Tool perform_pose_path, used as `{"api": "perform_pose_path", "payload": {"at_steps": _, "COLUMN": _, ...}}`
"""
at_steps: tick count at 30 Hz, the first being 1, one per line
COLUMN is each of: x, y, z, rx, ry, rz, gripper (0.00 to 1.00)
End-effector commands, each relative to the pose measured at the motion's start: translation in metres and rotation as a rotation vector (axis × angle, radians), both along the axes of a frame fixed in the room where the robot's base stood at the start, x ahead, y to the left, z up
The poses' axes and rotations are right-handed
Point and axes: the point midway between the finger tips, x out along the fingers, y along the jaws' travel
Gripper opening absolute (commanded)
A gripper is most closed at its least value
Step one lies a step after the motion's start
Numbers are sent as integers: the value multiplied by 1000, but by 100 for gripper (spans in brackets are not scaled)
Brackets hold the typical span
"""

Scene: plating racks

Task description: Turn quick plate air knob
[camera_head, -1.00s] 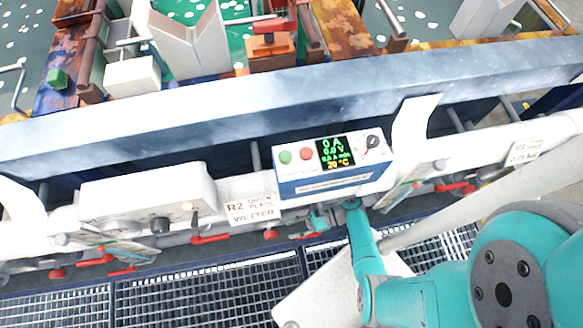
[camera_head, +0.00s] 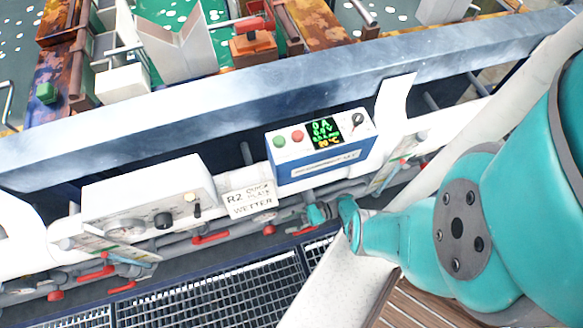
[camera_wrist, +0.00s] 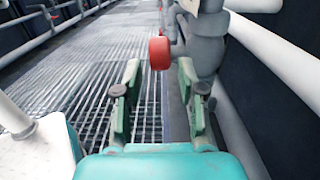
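A sign (camera_head: 250,200) reads R2 quick plate wetter. Below it run grey pipes with red handles; a small red knob (camera_head: 268,230) hangs just under the sign. In the wrist view a round red knob (camera_wrist: 159,53) on a grey valve body (camera_wrist: 205,45) appears ahead, between and beyond the fingertips. I cannot tell for sure which knob in the head view this is. My gripper (camera_wrist: 158,76) is open and empty, its two green fingers apart. In the head view my gripper (camera_head: 320,212) is small, right of the sign and below the control box, its fingers partly hidden.
A blue-white control box (camera_head: 318,150) with a lit display stands above my gripper. Other red handles (camera_head: 210,238) line the pipes. A metal grating (camera_head: 210,290) lies below; a white pipe runs at right.

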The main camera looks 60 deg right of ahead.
Motion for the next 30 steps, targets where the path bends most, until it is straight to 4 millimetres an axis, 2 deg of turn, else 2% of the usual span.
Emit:
{"api": "perform_pose_path", "payload": {"at_steps": 20, "x": 43, "y": 63, "z": 2, "rx": -2, "ry": 2, "rz": 8, "gripper": 40}}
{"api": "perform_pose_path", "payload": {"at_steps": 30, "x": 44, "y": 64, "z": 1, "rx": -102, "ry": 73, "rz": 9, "gripper": 40}}
